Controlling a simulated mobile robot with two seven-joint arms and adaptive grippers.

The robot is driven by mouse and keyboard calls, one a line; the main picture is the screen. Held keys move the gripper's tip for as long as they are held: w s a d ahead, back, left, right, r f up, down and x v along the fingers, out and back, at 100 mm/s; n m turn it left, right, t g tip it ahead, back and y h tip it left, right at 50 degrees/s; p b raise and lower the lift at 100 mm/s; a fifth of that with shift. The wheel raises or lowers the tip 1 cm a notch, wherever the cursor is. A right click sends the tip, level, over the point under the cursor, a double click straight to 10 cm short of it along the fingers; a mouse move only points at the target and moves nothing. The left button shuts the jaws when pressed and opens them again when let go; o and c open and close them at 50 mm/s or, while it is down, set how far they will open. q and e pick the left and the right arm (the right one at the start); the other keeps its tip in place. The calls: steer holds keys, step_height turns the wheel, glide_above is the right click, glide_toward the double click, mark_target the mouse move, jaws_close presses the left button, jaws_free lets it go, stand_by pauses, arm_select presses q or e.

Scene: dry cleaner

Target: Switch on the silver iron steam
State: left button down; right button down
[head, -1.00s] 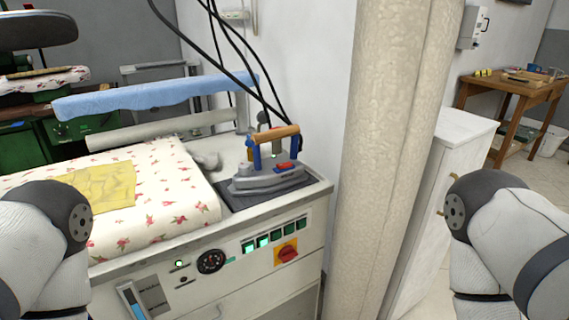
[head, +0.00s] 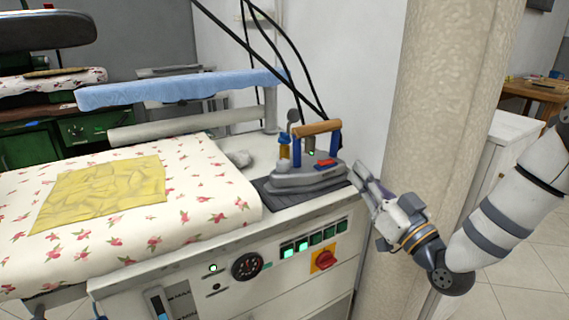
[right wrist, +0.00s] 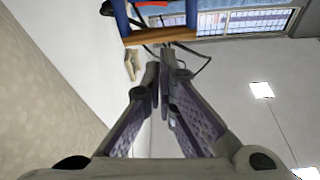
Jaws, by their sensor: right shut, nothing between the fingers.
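The silver iron (head: 308,180) rests on a dark pad at the right end of the ironing station in the head view. It has a wooden handle (head: 316,128), blue posts and a red button (head: 325,164) on its body. The handle also shows at the top of the right wrist view (right wrist: 160,37), with a blue post (right wrist: 122,15). My right gripper (head: 358,172) is just right of the iron, shut and empty, its fingertips pointing toward it. I cannot tell whether the fingertips touch it. My left gripper is not in view.
A flowered ironing board (head: 200,205) with a yellow cloth (head: 100,190) lies left of the iron. Green-lit switches (head: 315,238) and a red knob (head: 324,260) are on the front panel. Black cables hang above the iron. A beige column (head: 445,90) stands behind my right arm.

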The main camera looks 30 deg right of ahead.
steer(key=shift+d+r, duration=0.15)
steer(key=shift+r, duration=0.35)
glide_toward(320, 125)
steer(key=b+x, duration=0.1)
steer(key=x, duration=0.3)
steer(key=shift+w, duration=0.2)
step_height(320, 125, down, 3)
steer(key=shift+s+f+b, duration=0.15)
steer(key=shift+b, duration=0.15)
steer(key=shift+a+f, duration=0.2)
steer(key=shift+f, duration=0.2)
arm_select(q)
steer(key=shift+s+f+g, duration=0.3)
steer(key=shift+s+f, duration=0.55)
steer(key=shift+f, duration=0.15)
